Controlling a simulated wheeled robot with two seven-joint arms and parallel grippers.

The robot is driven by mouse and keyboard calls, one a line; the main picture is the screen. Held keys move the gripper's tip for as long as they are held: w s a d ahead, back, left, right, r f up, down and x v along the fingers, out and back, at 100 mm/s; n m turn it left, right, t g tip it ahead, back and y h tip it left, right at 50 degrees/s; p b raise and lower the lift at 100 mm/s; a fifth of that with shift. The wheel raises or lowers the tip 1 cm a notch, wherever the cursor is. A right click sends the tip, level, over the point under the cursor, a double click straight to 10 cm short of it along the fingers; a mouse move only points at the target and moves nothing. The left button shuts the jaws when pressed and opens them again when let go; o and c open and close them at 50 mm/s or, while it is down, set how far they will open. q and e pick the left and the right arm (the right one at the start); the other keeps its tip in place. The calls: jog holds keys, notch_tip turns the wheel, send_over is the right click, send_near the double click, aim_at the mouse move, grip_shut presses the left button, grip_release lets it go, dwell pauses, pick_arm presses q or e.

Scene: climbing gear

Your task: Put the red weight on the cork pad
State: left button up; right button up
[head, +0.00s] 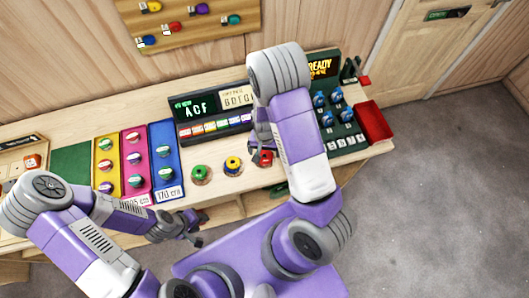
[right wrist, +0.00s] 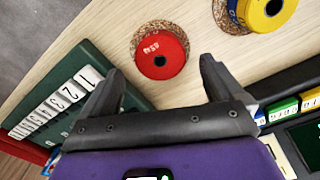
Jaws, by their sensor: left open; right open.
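The red weight (right wrist: 160,54) is a round disc with a dark centre hole, and it also shows in the head view (head: 266,158). It sits on a cork pad (right wrist: 139,36), whose brown rim shows around its upper side in the right wrist view; its lower side hides the rest of the pad. My right gripper (right wrist: 158,82) is open and empty, its two fingers apart just short of the weight, one to each side. In the head view my right arm partly covers this spot. My left gripper (head: 196,231) is open and empty in front of the table edge.
A yellow weight (head: 233,163) and a green weight (head: 200,173) stand on round pads to the left. Yellow, pink and blue trays (head: 166,188) lie further left. A display board (head: 194,109) stands behind, a dark rack (head: 340,125) and red tray (head: 374,122) to the right.

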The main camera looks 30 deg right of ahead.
aim_at(265, 156)
notch_tip(265, 156, up, 9)
jog(key=p, duration=0.2)
jog(key=s+a+f+n, duration=0.1)
jog(key=s+f, duration=0.1)
jog(key=f, duration=0.1)
jog(key=s+a+f+n+y, duration=0.1)
jog(key=s+a+f, duration=0.1)
jog(key=f, duration=0.1)
jog(key=s+a+f, duration=0.2)
jog(key=f, duration=0.1)
jog(key=shift+s+f+n, duration=0.3)
jog(key=shift+n, duration=0.1)
jog(key=s+a+f+n+y, duration=0.1)
jog(key=s+a+f+y, duration=0.1)
jog(key=a, duration=0.6)
jog(key=shift+s+f+n+t+y, duration=0.35)
jog(key=shift+s+y, duration=0.25)
jog(key=shift+s, duration=0.55)
